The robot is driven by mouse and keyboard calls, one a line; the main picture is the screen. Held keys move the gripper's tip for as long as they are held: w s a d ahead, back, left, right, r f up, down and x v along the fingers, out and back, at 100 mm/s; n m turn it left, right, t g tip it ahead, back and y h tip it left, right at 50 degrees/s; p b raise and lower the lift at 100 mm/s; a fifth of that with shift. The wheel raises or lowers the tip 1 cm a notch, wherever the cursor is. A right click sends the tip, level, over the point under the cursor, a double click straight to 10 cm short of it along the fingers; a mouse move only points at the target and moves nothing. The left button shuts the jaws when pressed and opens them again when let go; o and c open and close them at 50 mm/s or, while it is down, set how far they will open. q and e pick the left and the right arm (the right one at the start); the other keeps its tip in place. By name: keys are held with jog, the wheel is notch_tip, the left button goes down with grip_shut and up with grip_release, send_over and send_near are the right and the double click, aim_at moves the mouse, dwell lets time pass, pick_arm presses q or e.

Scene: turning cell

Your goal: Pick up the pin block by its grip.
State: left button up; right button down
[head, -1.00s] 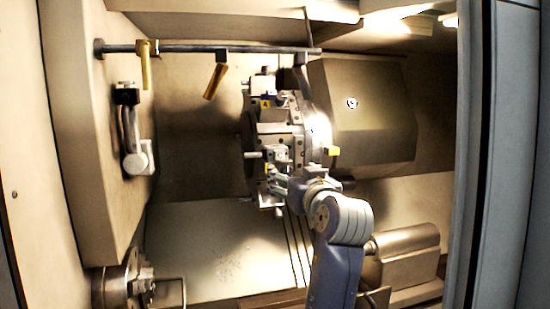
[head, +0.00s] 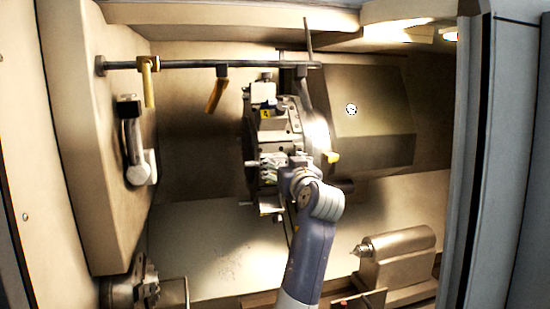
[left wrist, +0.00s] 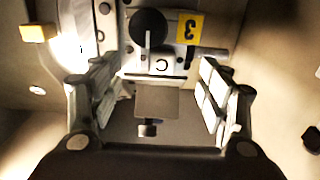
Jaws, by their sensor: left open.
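My left gripper (head: 274,165) is at the front of the tool turret (head: 308,120) in the head view. In the left wrist view its two padded fingers (left wrist: 160,102) are spread wide, with nothing clamped between them. A grey-tan block face (left wrist: 157,100) with a small dark knob below it shows between the fingers; it may be the pin block, but I cannot tell for sure. My right gripper is in neither view.
A rail (head: 190,65) with yellow-handled hangers (head: 217,92) crosses above. A chuck (head: 128,288) is at lower left, the tailstock (head: 400,258) at lower right. A yellow block (head: 331,157) sticks out right of the turret. The door frame (head: 470,150) bounds the right side.

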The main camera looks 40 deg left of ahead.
pick_arm(q)
jog(key=shift+x, duration=0.85)
jog(key=shift+s+f, duration=0.1)
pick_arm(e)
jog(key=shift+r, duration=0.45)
pick_arm(q)
jog(key=shift+c, duration=0.2)
jog(key=shift+d, duration=0.1)
jog(key=c, duration=0.5)
grip_shut()
jog(key=shift+s+r, duration=0.1)
jog(key=shift+r, duration=0.25)
jog(key=shift+f, duration=0.1)
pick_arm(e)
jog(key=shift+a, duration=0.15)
pick_arm(q)
jog(key=shift+r, duration=0.25)
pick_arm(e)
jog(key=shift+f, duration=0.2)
